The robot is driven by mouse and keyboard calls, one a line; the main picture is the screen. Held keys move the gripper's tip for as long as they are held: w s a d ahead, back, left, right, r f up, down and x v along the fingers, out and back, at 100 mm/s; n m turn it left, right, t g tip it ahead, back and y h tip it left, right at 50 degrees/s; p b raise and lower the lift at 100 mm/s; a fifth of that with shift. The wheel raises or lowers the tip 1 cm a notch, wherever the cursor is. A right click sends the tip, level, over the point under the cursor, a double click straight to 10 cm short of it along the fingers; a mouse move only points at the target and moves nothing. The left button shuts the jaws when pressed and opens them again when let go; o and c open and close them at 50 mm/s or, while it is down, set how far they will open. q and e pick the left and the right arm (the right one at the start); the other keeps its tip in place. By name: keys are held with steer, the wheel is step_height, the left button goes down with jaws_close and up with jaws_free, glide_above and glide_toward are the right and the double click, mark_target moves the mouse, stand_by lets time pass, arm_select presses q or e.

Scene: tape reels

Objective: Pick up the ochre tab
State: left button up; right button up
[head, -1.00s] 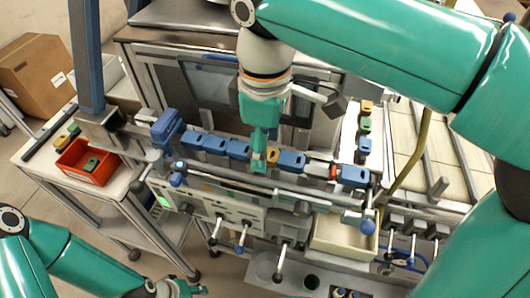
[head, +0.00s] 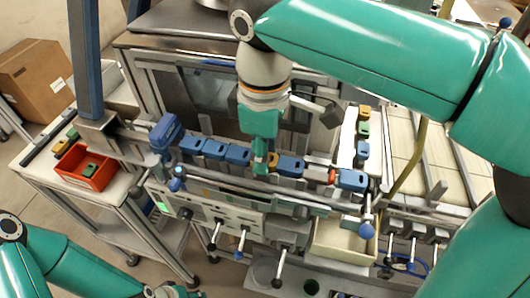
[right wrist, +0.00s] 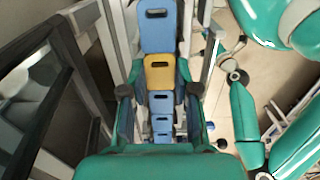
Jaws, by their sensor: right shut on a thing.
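The ochre tab (head: 273,161) sits in a row of blue tabs on the rail of the bench. It shows clearly in the right wrist view (right wrist: 158,72), with blue tabs before and behind it. My right gripper (head: 266,166) comes down from above and is shut on the ochre tab; in the right wrist view its fingertips (right wrist: 159,75) lie on either side of it. In the head view the gripper hides part of the tab. My left gripper (head: 184,293) is low at the bottom edge, partly cut off, away from the row.
Blue tabs (head: 290,166) stand close on both sides in the row. A red bin (head: 103,177) with a green tab is on the left side table. A second row of tabs (head: 362,130) runs at the right. Levers (head: 279,268) stick out below the rail.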

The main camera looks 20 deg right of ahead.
step_height(320, 180, up, 20)
steer(key=p, duration=0.7)
steer(key=shift+p, duration=0.35)
